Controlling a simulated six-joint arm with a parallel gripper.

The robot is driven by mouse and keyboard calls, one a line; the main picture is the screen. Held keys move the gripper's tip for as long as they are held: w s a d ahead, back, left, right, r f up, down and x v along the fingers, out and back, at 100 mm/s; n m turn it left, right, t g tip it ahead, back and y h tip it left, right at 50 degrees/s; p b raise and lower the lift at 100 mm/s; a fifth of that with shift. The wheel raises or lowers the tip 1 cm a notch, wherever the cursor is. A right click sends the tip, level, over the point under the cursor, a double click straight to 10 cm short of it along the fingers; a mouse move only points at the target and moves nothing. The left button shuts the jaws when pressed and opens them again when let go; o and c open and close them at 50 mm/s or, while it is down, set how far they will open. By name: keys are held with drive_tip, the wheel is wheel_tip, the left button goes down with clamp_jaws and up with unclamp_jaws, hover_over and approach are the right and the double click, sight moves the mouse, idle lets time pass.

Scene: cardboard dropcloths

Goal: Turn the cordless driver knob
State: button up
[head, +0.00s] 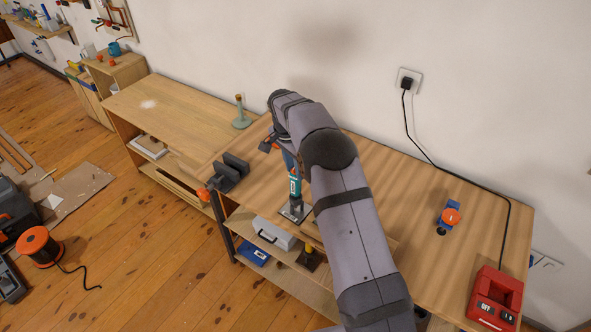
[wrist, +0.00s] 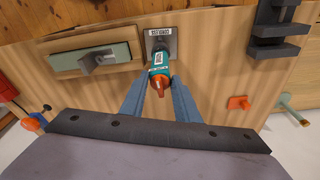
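The cordless driver (wrist: 159,69) has a teal body with a white label and an orange end. In the wrist view it stands out from a grey metal plate (wrist: 160,42) with a printed label. In the head view the teal driver (head: 294,186) is upright over the plate on the wooden bench, under the end of my arm. My gripper (wrist: 159,78) has its two blue fingers on either side of the driver, very near its sides. I cannot tell whether they touch it. The arm hides part of the gripper in the head view.
A dark grey holder (head: 230,172) stands left of the driver. A green bottle-like item (head: 241,114) is behind it. A blue and orange tool (head: 449,215) and a red box (head: 495,297) with a power cord are at the right.

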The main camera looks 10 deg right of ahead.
drive_tip(key=shift+r+p, duration=1.45)
drive_tip(key=shift+r, duration=0.95)
drive_tip(key=shift+s+r, duration=0.1)
drive_tip(key=shift+s, duration=0.2)
drive_tip(key=s+f+n+y+b, duration=0.1)
drive_tip(key=s+n+b, duration=0.3)
drive_tip(key=s+n, duration=0.8)
drive_tip(key=s+d, duration=0.1)
drive_tip(key=s, duration=2.2)
drive_tip(key=shift+f+g+y+b, duration=0.3)
drive_tip(key=shift+f+g+b, duration=0.05)
drive_tip(key=shift+g+b, duration=0.05)
